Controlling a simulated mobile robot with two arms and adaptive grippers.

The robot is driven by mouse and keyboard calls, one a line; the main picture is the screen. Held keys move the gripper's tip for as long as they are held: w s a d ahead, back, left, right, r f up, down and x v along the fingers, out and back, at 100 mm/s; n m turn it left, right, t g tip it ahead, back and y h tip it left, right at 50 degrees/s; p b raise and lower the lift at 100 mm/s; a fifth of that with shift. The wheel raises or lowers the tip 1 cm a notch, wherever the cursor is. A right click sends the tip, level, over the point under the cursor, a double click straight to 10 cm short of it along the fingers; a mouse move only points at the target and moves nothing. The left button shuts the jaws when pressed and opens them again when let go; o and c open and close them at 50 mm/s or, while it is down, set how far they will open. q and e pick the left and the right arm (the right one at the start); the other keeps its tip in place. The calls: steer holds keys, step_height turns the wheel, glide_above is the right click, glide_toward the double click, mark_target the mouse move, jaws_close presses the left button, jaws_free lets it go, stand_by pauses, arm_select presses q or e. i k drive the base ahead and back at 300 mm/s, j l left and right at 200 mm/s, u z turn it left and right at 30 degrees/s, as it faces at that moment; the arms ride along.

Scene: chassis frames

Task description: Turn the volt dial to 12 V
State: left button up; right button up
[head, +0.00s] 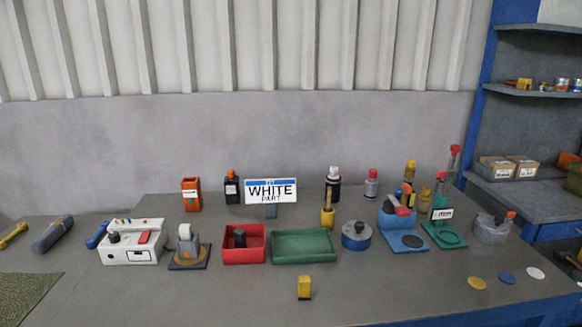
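A white box-shaped unit (130,256) stands at the left of the bench in the head view. A black round knob (114,238) sits on its front left; this looks like the volt dial, but its marks and setting are too small to read. A red part (143,238) sits beside the knob, and a dark-framed panel is on the lower front. Small knobs line the top back edge.
A blue tool (97,236) lies against the unit's left side. A yellow block (304,287) stands in front. The bench front-left of centre is clear.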

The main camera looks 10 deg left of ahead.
mark_target(114, 238)
steer(key=u, duration=1.25)
steer(key=i+z, duration=0.05)
